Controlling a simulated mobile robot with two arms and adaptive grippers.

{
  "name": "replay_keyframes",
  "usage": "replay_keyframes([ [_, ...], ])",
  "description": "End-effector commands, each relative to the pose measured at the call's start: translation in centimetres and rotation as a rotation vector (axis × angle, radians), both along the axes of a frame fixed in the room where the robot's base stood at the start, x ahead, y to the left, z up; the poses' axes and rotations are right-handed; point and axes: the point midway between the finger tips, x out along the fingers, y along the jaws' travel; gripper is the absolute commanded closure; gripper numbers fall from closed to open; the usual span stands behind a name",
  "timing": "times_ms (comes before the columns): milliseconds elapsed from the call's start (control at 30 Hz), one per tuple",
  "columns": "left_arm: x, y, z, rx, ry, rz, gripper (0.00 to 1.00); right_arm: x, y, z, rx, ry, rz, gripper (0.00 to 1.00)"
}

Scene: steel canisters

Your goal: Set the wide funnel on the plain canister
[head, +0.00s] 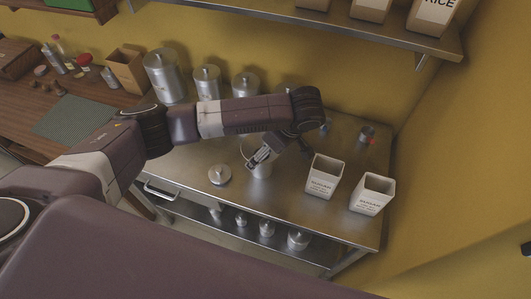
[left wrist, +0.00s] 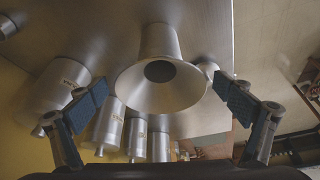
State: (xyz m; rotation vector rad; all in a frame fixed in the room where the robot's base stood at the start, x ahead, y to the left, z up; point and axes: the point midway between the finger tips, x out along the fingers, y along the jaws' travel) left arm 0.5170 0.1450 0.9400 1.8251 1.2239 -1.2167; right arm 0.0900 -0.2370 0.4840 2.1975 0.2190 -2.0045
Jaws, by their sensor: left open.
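The wide funnel (left wrist: 160,98) is a flared steel cone with a dark central hole, its mouth facing the left wrist camera. It appears to sit on a plain steel canister (left wrist: 160,40), whose body shows behind it; the exact seating is hidden. In the head view the canister (head: 261,171) stands on the steel table, partly covered by my left gripper (head: 262,155). In the left wrist view my left gripper's fingers (left wrist: 164,105) are open, one on each side of the funnel, with visible gaps. My right gripper is not in view.
A loose lid (head: 219,175) lies left of the canister on the steel table (head: 205,155). Several lidded canisters (head: 165,78) line the back. Two white labelled containers, one nearer (head: 324,177) and one further right (head: 371,195), stand on the right. A shelf (head: 385,32) hangs above.

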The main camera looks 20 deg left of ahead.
Motion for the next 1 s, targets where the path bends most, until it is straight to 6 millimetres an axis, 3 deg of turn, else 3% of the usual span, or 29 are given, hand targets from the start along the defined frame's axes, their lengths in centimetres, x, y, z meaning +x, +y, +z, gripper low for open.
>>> replay_keyframes([
  [133,-0.6,-1.5,2.9,-0.005,-0.002,-0.005,0.05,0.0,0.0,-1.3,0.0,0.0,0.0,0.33],
  [300,-0.9,-2.6,7.2,0.001,-0.004,-0.005,0.05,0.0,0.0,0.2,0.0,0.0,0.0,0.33],
  [400,-1.2,-3.2,8.4,0.0,-0.002,-0.004,0.05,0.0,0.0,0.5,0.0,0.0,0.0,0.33],
  [600,-1.5,-3.7,9.5,-0.001,0.0,-0.002,0.05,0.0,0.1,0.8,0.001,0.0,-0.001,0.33],
  [1000,-1.6,-3.8,9.6,-0.001,0.001,-0.002,0.05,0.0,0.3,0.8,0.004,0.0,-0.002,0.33],
])
